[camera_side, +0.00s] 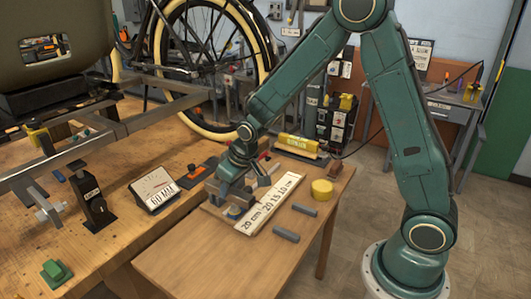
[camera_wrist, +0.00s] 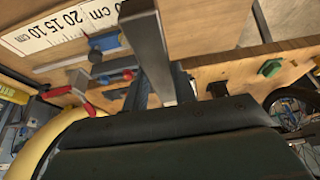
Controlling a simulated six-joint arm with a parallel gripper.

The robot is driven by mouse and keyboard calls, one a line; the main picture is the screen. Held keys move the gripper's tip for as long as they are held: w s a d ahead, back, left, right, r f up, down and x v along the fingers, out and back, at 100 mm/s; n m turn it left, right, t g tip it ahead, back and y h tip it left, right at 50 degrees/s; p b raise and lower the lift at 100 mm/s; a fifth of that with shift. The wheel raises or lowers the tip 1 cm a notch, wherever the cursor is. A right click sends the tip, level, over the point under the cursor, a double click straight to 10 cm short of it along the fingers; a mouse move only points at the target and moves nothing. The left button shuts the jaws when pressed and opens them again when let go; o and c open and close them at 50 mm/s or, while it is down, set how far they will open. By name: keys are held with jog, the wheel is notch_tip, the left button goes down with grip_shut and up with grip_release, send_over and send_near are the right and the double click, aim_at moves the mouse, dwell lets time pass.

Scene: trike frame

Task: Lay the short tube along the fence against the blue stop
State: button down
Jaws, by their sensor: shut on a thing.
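My gripper (camera_side: 238,192) is low over the measuring board on the small table, shut on a grey square tube, the short tube (camera_wrist: 148,45). In the wrist view the tube runs from the top edge down between the dark fingers. The board (camera_side: 264,204) carries a white scale strip, which also shows in the wrist view (camera_wrist: 62,27). A blue block, seemingly the blue stop (camera_wrist: 104,43), is beside the strip, left of the tube in the picture. The gripper hides much of the fence in the side view, and I cannot tell whether the tube touches the fence or stop.
Two dark grey bars (camera_side: 304,210) (camera_side: 286,235) lie on the table right of the board, near a yellow cylinder (camera_side: 322,190). A red-handled clamp (camera_wrist: 88,100) is close to the blue block. The workbench with a display (camera_side: 155,190) stands to the left.

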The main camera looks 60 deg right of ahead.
jog(key=shift+r, duration=0.1)
jog(key=f, duration=0.4)
jog(key=a+f, duration=0.1)
jog(key=f, duration=0.4)
jog(key=a+f, duration=0.1)
jog(key=f, duration=0.3)
jog(key=shift+a+f, duration=0.15)
jog(key=shift+a, duration=0.1)
dwell(0.4)
jog(key=shift+s+f, duration=0.1)
jog(key=shift+f, duration=1.8)
jog(key=shift+f, duration=0.1)
jog(key=c, duration=1.1)
grip_release()
